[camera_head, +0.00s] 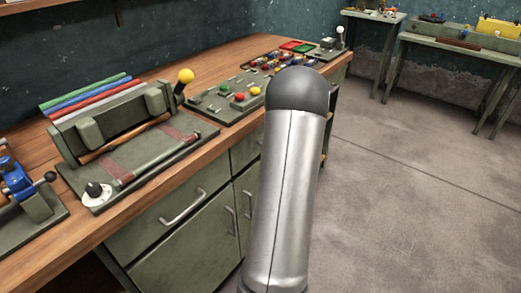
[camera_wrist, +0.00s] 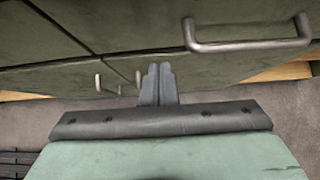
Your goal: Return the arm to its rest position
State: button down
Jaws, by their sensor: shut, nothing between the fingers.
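My gripper (camera_wrist: 158,84) shows in the wrist view with its two grey fingers together and nothing between them. It is in front of the green cabinet (camera_wrist: 130,40), whose drawer and door handles show beyond the fingers. I cannot tell the exact gap to the cabinet. In the head view a silver link of my arm with a dark rounded end rises in the middle, in front of the bench. My gripper is not visible in the head view.
The wooden workbench (camera_head: 152,205) carries a green lever device (camera_head: 130,160), a button panel (camera_head: 225,98) and a blue clamp (camera_head: 18,180). A metal handle (camera_wrist: 247,47) juts from the cabinet. Open concrete floor (camera_head: 420,190) lies to the right, with side tables (camera_head: 465,42) at the back.

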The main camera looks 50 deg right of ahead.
jog(key=v, duration=0.9)
jog(key=w+a+r+n+g+y+p, duration=0.1)
jog(key=w+a+r+n+g, duration=0.3)
jog(key=a, duration=0.6)
jog(key=w+a+r+n+t+y+p, duration=0.1)
jog(key=a+n+y+p, duration=0.1)
jog(key=a+n, duration=0.55)
jog(key=w+a+r+n+g+y+p, duration=0.1)
jog(key=w+a+r+n+g, duration=0.2)
jog(key=a, duration=0.9)
jog(key=s+a+r+n+g+h+p, duration=0.1)
jog(key=s+a+n+h+p, duration=0.1)
jog(key=s+a+n, duration=0.5)
jog(key=s+a+r+n+g+h+p, duration=0.1)
jog(key=s+a+n+h+p, duration=0.1)
jog(key=s+a+n, duration=0.5)
jog(key=a+n, duration=0.5)
jog(key=n, duration=0.3)
jog(key=shift+s+a+r+g, duration=0.2)
jog(key=shift+r+g, duration=0.05)
jog(key=shift+g, duration=0.05)
